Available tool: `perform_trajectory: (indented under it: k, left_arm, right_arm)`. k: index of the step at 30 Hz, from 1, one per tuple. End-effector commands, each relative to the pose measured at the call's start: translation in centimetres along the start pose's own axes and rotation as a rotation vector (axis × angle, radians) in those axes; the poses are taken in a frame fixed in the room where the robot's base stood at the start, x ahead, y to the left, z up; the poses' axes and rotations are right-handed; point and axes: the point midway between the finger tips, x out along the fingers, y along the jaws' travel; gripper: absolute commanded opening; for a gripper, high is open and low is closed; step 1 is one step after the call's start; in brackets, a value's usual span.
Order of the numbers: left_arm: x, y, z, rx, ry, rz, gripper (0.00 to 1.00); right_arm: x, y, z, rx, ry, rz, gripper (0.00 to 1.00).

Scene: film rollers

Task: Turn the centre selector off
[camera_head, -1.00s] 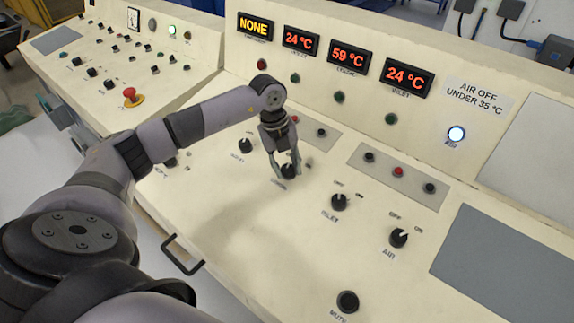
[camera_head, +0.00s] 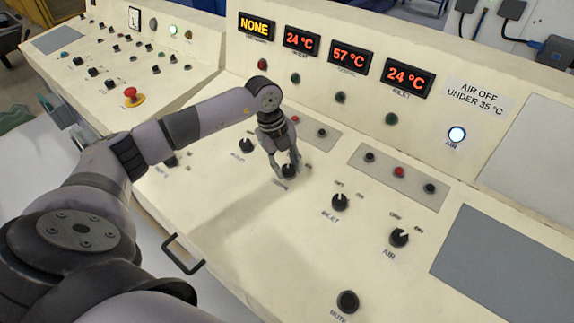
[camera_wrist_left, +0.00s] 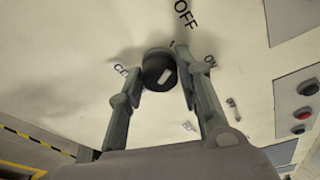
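The centre selector is a round black knob on the sloping cream panel; it shows between my fingertips in the head view (camera_head: 288,171) and in the left wrist view (camera_wrist_left: 158,72). My left gripper (camera_head: 287,172) comes down over it with one finger on each side. In the left wrist view the fingertips (camera_wrist_left: 160,66) lie against the knob's sides, so the gripper looks shut on it. My right gripper is in neither view.
Other knobs stand close by: one to the left (camera_head: 246,146), the inlet selector (camera_head: 340,202), the air selector (camera_head: 399,237) and the mute knob (camera_head: 347,301). The centre temperature display (camera_head: 348,57) reads 57 °C. The white air lamp (camera_head: 457,134) is lit.

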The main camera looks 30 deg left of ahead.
Motion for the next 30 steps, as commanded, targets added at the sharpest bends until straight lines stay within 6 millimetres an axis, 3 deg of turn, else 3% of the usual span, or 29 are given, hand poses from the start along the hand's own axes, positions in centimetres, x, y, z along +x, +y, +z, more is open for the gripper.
perform_trajectory:
  k: [8, 19, 23, 30]
  left_arm:
    - [0.0, 0.0, -0.1, 0.002, 0.002, 0.000, 0.51]
    - [-0.5, 0.0, -0.1, 0.003, 0.002, 0.000, 0.51]
    - [-2.3, -0.1, 0.0, 0.004, 0.000, -0.002, 0.51]
    - [-7.5, -0.1, 0.0, 0.003, -0.001, -0.003, 0.51]
  right_arm:
    - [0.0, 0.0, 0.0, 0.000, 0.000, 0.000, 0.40]
    - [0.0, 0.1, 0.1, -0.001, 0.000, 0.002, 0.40]
    - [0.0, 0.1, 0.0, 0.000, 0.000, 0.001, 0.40]
    - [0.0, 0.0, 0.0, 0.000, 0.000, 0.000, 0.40]
